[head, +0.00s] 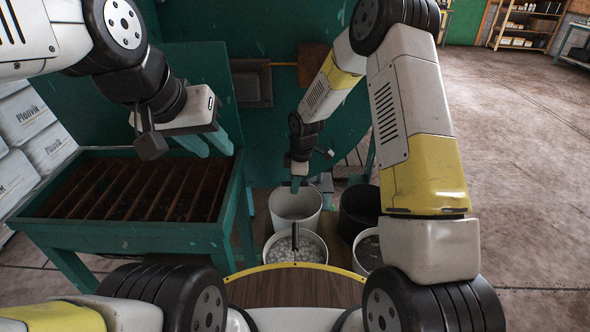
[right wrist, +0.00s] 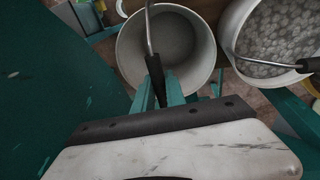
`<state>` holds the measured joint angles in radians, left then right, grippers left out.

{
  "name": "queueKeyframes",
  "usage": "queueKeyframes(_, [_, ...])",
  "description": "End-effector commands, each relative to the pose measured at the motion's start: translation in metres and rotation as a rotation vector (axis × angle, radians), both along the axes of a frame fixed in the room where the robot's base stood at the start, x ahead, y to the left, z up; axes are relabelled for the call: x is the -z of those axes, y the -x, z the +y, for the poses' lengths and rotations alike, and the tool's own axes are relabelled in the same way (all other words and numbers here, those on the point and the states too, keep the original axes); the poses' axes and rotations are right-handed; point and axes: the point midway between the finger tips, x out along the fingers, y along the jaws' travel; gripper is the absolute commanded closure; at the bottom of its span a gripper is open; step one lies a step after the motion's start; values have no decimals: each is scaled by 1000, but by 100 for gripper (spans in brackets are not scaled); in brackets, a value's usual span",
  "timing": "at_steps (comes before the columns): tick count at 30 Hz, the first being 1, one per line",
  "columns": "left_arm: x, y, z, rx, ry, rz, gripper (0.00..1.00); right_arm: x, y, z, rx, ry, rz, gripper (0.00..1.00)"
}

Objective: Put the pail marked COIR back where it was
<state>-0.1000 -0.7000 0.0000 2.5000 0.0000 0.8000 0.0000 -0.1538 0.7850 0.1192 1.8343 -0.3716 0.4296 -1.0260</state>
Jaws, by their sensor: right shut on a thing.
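My right gripper (head: 296,185) is shut on the black grip of a pail's wire handle (right wrist: 157,88). That pail is white and looks empty inside; it shows in the head view (head: 296,206) and in the right wrist view (right wrist: 168,48). No COIR marking is readable on any pail. Whether the held pail rests on something or hangs, I cannot tell. A white pail of pale lumps (head: 322,240) stands close in front of it, and also shows in the right wrist view (right wrist: 236,32). My left gripper (head: 205,144) is open and empty above the slatted bench.
A black pail (head: 359,208) and a pail with dark grey contents (head: 360,258) stand right of the held pail. The green slatted bench (head: 120,236) is at left, with white sacks (head: 47,148) beyond. A green machine wall (head: 255,130) stands behind. Floor at right is clear.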

Motion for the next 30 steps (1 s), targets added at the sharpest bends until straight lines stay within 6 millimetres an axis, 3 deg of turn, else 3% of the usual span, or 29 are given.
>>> queueKeyframes(7, [0,0,0,0,0,0,68,1,0,0,0,0,-1,100])
queueKeyframes(8, [0,0,0,0,0,0,68,2,0,0,0,0,-1,82])
queueKeyframes(11, [0,0,0,0,0,0,68,1,0,0,0,0,-1,63])
queueKeyframes(23, [0,0,0,0,0,0,68,-4,-1,0,1,-1,-3,63])
queueKeyframes(30, [0,0,0,0,0,0,68,-46,4,-5,2,-2,-6,63])
